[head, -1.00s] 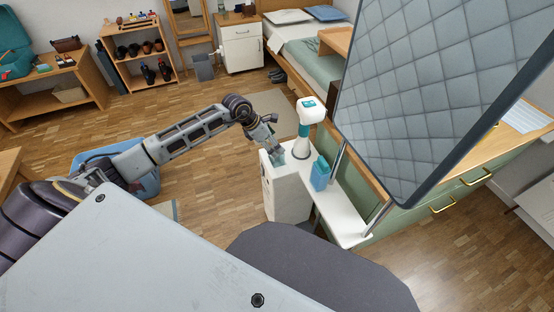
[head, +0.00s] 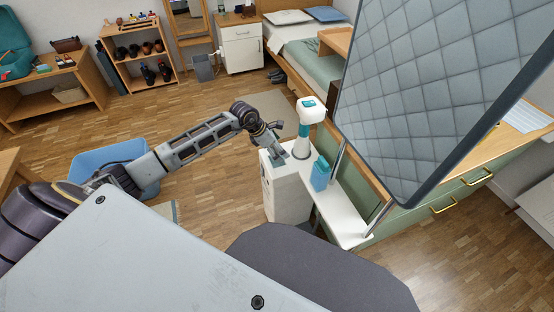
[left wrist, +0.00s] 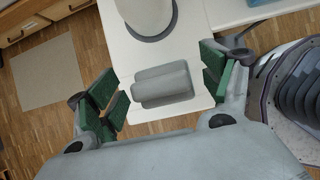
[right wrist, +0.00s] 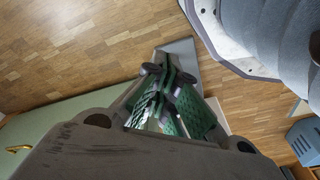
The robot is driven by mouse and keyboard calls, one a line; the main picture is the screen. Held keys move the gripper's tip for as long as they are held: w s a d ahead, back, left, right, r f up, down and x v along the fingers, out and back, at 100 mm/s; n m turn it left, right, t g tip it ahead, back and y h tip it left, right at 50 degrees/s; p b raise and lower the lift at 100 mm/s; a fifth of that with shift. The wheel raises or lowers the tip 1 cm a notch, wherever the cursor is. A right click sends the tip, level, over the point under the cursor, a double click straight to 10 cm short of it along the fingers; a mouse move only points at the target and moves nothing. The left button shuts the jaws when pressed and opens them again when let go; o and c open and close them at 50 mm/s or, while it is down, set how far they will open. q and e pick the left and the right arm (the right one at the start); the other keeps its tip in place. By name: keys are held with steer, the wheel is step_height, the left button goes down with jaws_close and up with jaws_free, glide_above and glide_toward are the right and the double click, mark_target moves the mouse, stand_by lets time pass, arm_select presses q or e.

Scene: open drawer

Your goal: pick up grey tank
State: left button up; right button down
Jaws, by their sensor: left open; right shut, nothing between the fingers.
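The grey tank (left wrist: 165,85) is a small rounded box on a white top, beside the round base of a white device. In the left wrist view it lies between the spread green-padded fingers of my left gripper (left wrist: 161,84), with a gap on each side. In the head view my left gripper (head: 279,150) is over the white cabinet and partly hides the tank (head: 280,165). My right gripper (right wrist: 168,103) is shut and empty, away from the tank; it is not visible in the head view.
The white device with a teal band (head: 303,130) stands right behind the tank. A blue bottle (head: 320,174) stands on the white shelf (head: 345,222) to the right. A large quilted panel (head: 430,90) blocks the right side. A blue bin (head: 150,178) is on the floor at left.

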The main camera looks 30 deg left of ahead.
arm_select(q)
steer(key=shift+x, duration=0.95)
steer(key=shift+b+x, duration=0.3)
steer(key=shift+x, duration=0.45)
arm_select(e)
steer(key=r, duration=0.3)
steer(key=shift+w+a, duration=0.2)
steer(key=shift+a, duration=0.1)
steer(key=shift+f, duration=0.1)
arm_select(q)
steer(key=c, duration=1.2)
